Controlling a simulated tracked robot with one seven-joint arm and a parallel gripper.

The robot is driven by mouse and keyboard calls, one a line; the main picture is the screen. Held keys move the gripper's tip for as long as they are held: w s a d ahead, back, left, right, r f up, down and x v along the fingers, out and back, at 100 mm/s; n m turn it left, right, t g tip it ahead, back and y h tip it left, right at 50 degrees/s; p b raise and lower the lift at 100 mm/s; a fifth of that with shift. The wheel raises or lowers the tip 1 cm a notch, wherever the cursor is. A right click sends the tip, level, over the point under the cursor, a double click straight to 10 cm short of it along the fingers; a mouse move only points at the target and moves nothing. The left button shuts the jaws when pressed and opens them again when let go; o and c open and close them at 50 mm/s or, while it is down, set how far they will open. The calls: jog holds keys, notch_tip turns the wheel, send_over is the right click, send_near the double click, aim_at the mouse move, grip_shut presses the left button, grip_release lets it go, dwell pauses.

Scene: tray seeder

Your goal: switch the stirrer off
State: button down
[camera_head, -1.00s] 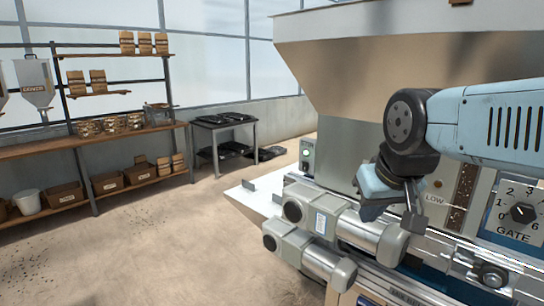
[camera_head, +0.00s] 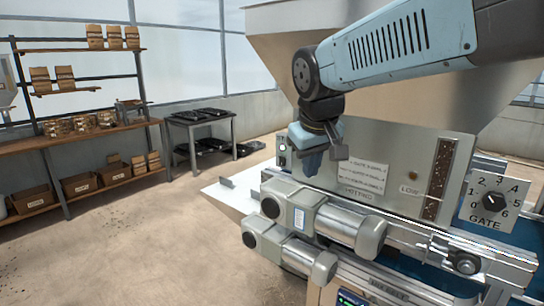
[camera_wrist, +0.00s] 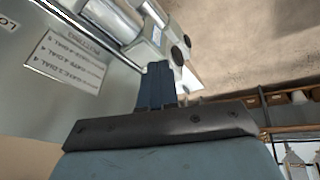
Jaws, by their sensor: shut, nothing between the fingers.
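My gripper (camera_head: 312,163) is shut and empty, its blue fingers pointing down in front of the hopper machine's steel face. In the wrist view its fingers (camera_wrist: 157,85) are together. A small grey box (camera_head: 282,152) with a pale round lamp or button stands at the left end of the machine, just left of my gripper and partly behind it. Its label is too small to read, so I cannot tell whether it is the stirrer's switch. I cannot see whether my gripper touches it.
Two grey motor cylinders (camera_head: 345,224) stick out below my gripper. A printed notice (camera_head: 368,177) is on the steel face, with the GATE dial (camera_head: 491,201) farther right. A wooden shelf (camera_head: 90,150) and a dark table (camera_head: 200,122) stand at left. The floor between is clear.

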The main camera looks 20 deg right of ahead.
aim_at(282, 161)
jog(key=w+a+n+h, duration=0.1)
jog(key=w+a+n, duration=0.1)
jog(key=w, duration=1)
jog(key=w+a+n+g+h, duration=0.1)
jog(key=w+a+n, duration=0.2)
jog(key=w, duration=0.9)
jog(key=shift+w+a+g+h, duration=0.25)
jog(key=shift+a+g+h, duration=0.05)
jog(key=shift+h, duration=0.1)
jog(key=x, duration=0.9)
jog(key=shift+d+f, duration=0.15)
jog(key=shift+f, duration=0.15)
jog(key=shift+w+d, duration=0.9)
jog(key=shift+d, duration=0.3)
jog(key=shift+w+d, duration=0.35)
jog(key=shift+d, duration=0.1)
jog(key=shift+r, duration=0.1)
